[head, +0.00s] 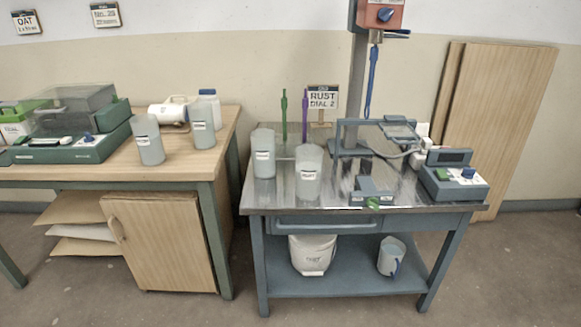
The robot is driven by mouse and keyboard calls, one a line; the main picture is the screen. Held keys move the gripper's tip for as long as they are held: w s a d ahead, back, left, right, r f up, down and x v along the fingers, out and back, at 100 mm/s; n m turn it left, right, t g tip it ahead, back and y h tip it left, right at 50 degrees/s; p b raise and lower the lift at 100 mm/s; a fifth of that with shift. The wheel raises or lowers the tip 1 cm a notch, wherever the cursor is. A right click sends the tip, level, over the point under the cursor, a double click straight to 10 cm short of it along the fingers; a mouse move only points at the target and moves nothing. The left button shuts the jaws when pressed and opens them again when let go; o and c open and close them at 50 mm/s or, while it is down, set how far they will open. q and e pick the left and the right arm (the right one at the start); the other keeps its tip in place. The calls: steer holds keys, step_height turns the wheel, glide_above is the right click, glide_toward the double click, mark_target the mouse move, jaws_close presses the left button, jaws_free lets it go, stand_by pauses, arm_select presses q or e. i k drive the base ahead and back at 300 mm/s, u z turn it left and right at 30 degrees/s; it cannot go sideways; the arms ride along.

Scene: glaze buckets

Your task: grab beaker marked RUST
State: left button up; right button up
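Two tall translucent beakers stand upright on the metal-topped table, one at the left rear (263,155) and one nearer the front (308,172). Two similar beakers stand on the wooden bench to the left, one on its left (148,139) and one on its right (202,126). Each has a small white label, too small to read, so I cannot tell which is marked RUST. A sign (322,98) behind the metal table reads "RUST DIAL 2". Neither of my grippers is in the head view.
The metal table (400,196) also holds a mixer stand (357,80), a grey device with green and blue knobs (455,185), and a small grey device (371,193). A white bucket (312,255) and a pale jug (391,258) stand on its lower shelf. The floor in front is clear.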

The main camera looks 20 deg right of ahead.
mark_target(309, 173)
steer(key=z, duration=1.55)
steer(key=i, duration=0.85)
steer(key=u, duration=1.95)
